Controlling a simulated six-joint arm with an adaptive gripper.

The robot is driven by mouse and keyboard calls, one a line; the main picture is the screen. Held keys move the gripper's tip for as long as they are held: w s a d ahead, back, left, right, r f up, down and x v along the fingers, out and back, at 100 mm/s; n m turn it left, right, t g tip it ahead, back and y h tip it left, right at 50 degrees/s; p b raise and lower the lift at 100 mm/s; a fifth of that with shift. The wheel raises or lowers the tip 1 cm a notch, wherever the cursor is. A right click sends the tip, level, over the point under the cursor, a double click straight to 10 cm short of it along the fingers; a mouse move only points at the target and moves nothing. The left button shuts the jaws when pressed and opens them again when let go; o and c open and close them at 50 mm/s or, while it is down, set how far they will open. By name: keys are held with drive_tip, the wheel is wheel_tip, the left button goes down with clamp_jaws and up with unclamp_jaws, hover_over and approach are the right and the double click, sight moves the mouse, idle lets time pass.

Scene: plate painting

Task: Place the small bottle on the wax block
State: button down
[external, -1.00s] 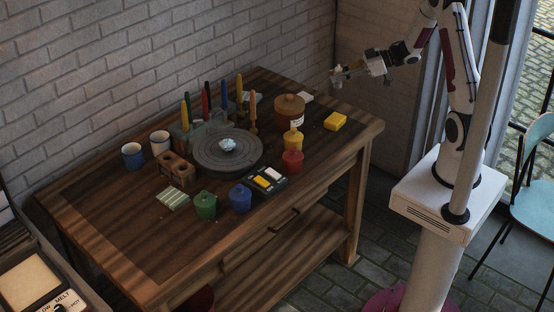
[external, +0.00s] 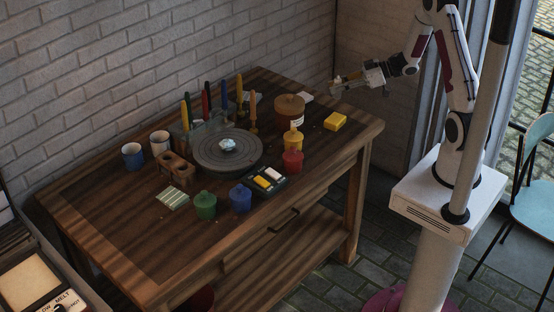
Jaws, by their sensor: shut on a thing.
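My gripper (external: 342,85) is above the far right part of the table, shut on a small pale object that I take to be the small bottle (external: 337,91). The object is tiny in this view, and the fingers partly cover it. The wax block (external: 335,121) is the yellow block lying on the table near its right end. My gripper is above and apart from the block, with a gap between the held object and the block's top.
A brown lidded jar (external: 289,107), a yellow pot (external: 293,141) and a red pot (external: 292,160) stand left of the block. A white piece (external: 305,97) lies behind it. The grey turntable (external: 228,165) is further left. The table is clear right of the block.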

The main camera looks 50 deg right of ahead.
sight(334, 99)
drive_tip(key=shift+f, duration=2.25)
drive_tip(key=shift+f, duration=0.1)
drive_tip(key=shift+f, duration=2)
drive_tip(key=shift+f, duration=0.1)
drive_tip(key=c, duration=1.8)
unclamp_jaws()
drive_tip(key=shift+v, duration=6.05)
drive_tip(key=shift+a, duration=0.1)
